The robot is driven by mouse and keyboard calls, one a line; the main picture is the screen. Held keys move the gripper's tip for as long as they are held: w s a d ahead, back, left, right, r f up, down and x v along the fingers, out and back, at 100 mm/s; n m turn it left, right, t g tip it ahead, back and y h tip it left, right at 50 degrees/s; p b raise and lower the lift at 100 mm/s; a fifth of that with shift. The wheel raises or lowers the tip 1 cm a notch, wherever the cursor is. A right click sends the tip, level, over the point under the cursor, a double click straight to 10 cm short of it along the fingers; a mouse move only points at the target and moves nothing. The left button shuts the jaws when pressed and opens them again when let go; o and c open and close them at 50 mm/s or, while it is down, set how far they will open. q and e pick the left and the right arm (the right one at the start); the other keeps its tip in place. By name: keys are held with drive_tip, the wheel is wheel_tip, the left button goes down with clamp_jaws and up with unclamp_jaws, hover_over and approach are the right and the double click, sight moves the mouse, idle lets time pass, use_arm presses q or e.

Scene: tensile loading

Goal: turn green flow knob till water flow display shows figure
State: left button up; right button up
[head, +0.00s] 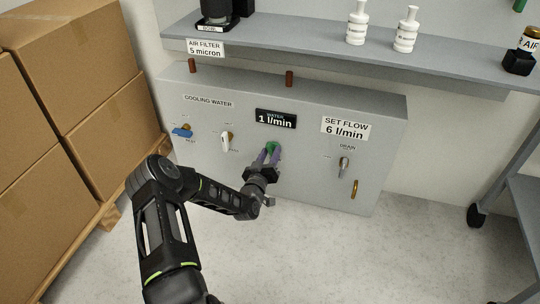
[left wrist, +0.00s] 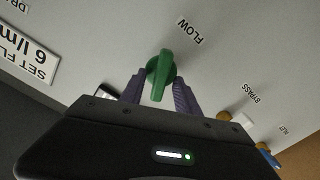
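The green flow knob (head: 271,147) is on the front of the grey cooling water panel (head: 215,164). In the left wrist view the knob (left wrist: 160,75) sits under the FLOW label, between the purple fingers of my left gripper (left wrist: 158,94). The fingers reach either side of its handle; whether they touch it I cannot tell. In the head view my left gripper (head: 268,158) is at the knob. The black water display (head: 276,118) above it reads 1 l/min. A white sign (head: 345,128) reads SET FLOW 6 l/min. My right gripper is not in view.
A blue-handled valve (head: 182,131), a white-handled valve (head: 225,141) and a drain valve (head: 344,165) are on the same panel. A shelf (head: 320,42) with bottles runs above. Cardboard boxes (head: 92,115) on a pallet stand at left. The floor in front is clear.

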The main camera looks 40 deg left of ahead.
use_arm(q)
drive_tip(key=shift+c, duration=0.5)
clamp_jaws()
drive_tip(key=shift+n, duration=0.4)
drive_tip(key=n, duration=0.4)
drive_tip(key=shift+s+a+f, duration=0.1)
drive_tip(key=n, duration=1)
drive_tip(key=f+n, duration=0.1)
drive_tip(key=n, duration=0.4)
